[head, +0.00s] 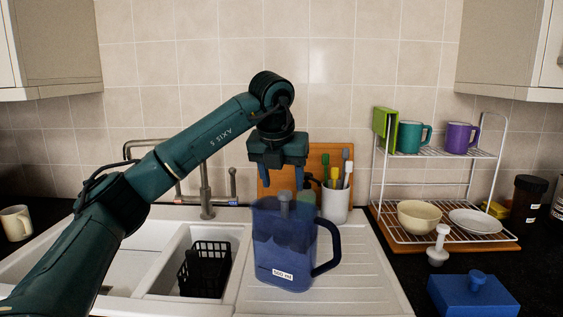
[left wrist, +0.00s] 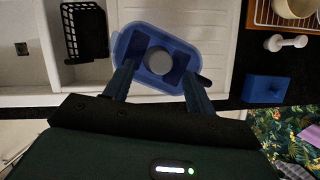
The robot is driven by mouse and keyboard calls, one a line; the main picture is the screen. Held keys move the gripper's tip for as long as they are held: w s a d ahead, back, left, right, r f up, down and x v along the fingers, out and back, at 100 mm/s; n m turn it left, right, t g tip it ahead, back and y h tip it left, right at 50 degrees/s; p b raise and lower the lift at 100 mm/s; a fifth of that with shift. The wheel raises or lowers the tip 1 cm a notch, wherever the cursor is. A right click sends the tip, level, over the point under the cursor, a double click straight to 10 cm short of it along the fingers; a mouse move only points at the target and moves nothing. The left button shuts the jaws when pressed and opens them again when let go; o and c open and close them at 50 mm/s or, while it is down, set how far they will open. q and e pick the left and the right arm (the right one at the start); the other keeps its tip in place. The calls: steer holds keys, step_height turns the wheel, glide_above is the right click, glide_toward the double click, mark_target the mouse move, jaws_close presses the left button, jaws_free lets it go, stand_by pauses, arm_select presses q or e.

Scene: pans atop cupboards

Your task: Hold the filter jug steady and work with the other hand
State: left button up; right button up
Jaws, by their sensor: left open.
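The blue translucent filter jug (head: 278,250) stands upright on the sink's ribbed drainboard, its dark handle on the right. A grey knobbed piece (head: 284,203) sticks up at its open top. In the left wrist view the jug's rim (left wrist: 118,45) surrounds a round grey shape (left wrist: 158,60). My left gripper (head: 284,188) is open and points down just above the jug. Its fingers (left wrist: 158,73) appear on either side of the grey shape and look empty. A blue block-like lid with a knob (head: 472,295) lies on the dark counter at lower right. My right gripper is not in view.
A white knobbed piece (head: 438,246) stands near the lid. A wire rack (head: 440,240) with bowl, plate and mugs stands at right. A utensil pot (head: 336,206) and wooden board (head: 320,160) are behind the jug. A black basket (head: 205,270) sits in the sink.

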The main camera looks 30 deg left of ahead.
mark_target(286, 202)
arm_select(q)
steer(key=x, duration=0.7)
steer(key=shift+p, duration=0.3)
steer(key=shift+w+f, duration=0.15)
steer(key=shift+f, duration=0.2)
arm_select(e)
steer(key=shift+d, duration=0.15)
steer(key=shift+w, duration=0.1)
arm_select(q)
steer(key=c, duration=1)
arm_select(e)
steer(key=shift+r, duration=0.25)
arm_select(q)
steer(key=shift+c, duration=0.6)
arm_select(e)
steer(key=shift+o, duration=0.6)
